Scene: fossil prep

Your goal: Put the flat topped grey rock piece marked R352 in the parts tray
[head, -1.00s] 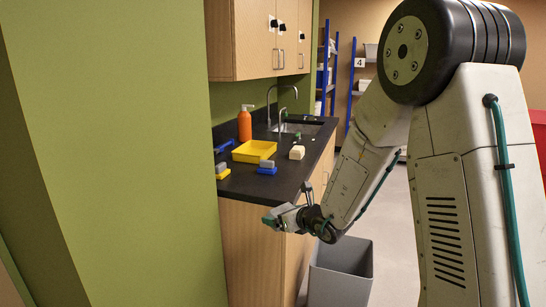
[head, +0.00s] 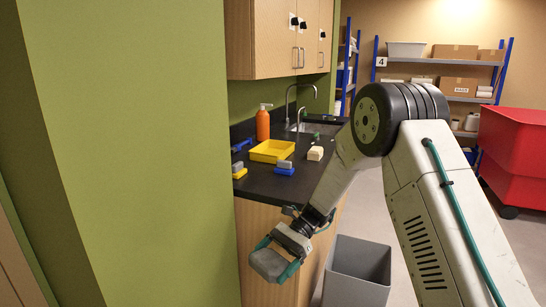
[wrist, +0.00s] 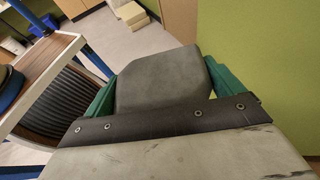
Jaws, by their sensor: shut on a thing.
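My gripper (head: 277,262) is shut on a grey rock piece (head: 268,265), in front of and below the counter edge. The rock also shows in the wrist view (wrist: 162,80), held between green fingers, with a smooth grey face. No marking can be read on it. A yellow tray (head: 262,158), which looks like the parts tray, lies on the dark counter, beyond and above my gripper. It appears empty, though its floor is only partly visible.
On the dark counter (head: 262,189) are grey pieces on a blue stand (head: 284,171) and a yellow stand (head: 240,173), a cream block (head: 315,153) and an orange bottle (head: 263,124). A grey bin (head: 356,272) stands below. A green wall (head: 130,150) is close on the left.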

